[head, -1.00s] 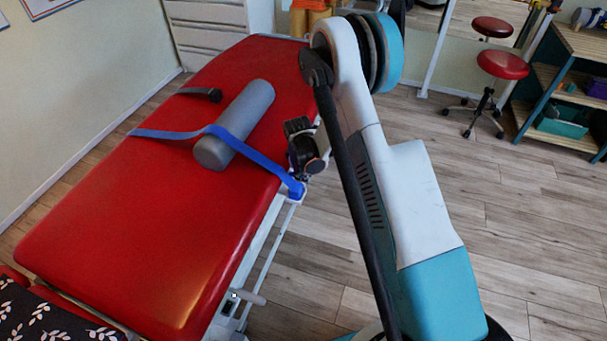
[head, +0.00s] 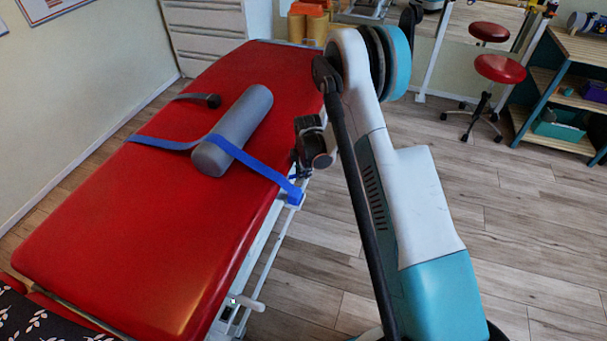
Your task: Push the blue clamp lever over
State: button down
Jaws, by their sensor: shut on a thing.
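The red treatment table (head: 110,245) fills the left half of the head view. A blue strap (head: 262,171) crosses it over a grey roller (head: 236,128) and ends at a small blue clamp (head: 294,197) on the table's right edge. My gripper (head: 301,173) is at that edge, just beyond and above the clamp. Its dark fingers are small and partly hidden by my wrist. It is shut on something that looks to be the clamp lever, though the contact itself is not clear. The lever's tilt cannot be made out.
A pale rail runs below the table edge, with a pale handle (head: 246,303) near the front. A red stool (head: 502,69) and a wooden shelf (head: 545,77) stand at the back right.

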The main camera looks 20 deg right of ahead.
jog(key=shift+w+n, duration=0.5)
jog(key=shift+n, duration=0.3)
jog(key=c, duration=1.6)
grip_release()
jog(key=shift+o, duration=0.2)
